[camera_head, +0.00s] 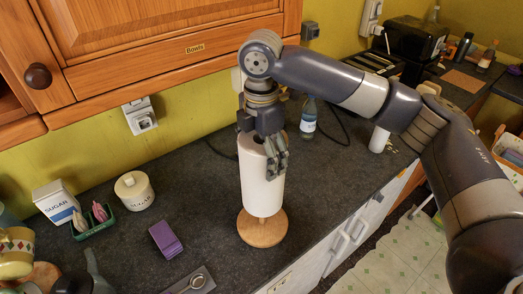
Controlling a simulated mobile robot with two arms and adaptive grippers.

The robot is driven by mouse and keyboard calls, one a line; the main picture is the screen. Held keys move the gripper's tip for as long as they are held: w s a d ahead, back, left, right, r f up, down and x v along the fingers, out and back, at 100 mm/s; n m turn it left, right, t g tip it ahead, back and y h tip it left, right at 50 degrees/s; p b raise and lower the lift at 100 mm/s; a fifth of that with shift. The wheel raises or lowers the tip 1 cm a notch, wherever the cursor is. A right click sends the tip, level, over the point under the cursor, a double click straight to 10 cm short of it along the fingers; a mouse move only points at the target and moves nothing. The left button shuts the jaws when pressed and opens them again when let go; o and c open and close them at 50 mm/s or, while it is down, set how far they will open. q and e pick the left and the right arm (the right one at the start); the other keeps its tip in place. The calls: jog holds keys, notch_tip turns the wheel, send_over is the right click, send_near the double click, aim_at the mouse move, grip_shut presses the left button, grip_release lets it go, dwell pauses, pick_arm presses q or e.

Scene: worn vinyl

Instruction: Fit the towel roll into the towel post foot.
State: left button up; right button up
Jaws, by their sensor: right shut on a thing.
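The white towel roll (262,185) stands upright in the middle of the picture. My right gripper (276,165) is shut on its upper end, with fingers over the side that faces me. The towel post foot (262,228) is a round light wooden disc on the counter, directly below the roll. A short piece of wood shows between the roll's lower end and the disc, so the roll is a little above the disc and seems to be around the post. The rest of the post is hidden. My left gripper is out of view.
A wooden cupboard (170,50) overhangs the back left. A sugar jar (134,190), a sugar carton (56,203) and a purple box (166,240) stand to the left. A glass bottle (308,120) and a white cylinder (379,139) are to the right.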

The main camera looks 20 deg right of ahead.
jog(key=shift+f, duration=1)
notch_tip(320, 180, down, 6)
jog(key=shift+r+b, duration=0.1)
jog(key=shift+b, duration=0.75)
jog(key=shift+f, duration=1.4)
dwell(0.4)
dwell(0.4)
jog(key=o, duration=1.5)
notch_tip(320, 180, up, 12)
jog(key=shift+r, duration=0.1)
